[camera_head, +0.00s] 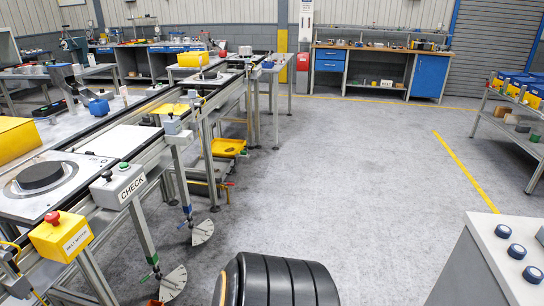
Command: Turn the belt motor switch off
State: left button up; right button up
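The belt motor switch is a yellow box (60,238) with a red knob (52,218) on top and a white label on its front. It stands at the lower left, at the near end of the conveyor line. I cannot tell from the knob whether it is on or off. Neither of my grippers shows in the head view, and nothing visible touches the switch.
A grey CHECK box (118,186) stands just right of the switch on the conveyor frame (128,150). A black round part sits on a plate (75,190) behind the switch. A grey console (497,262) stands lower right. The middle floor (340,170) is clear.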

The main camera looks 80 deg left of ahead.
aim_at(53, 218)
jog(key=u, duration=4.25)
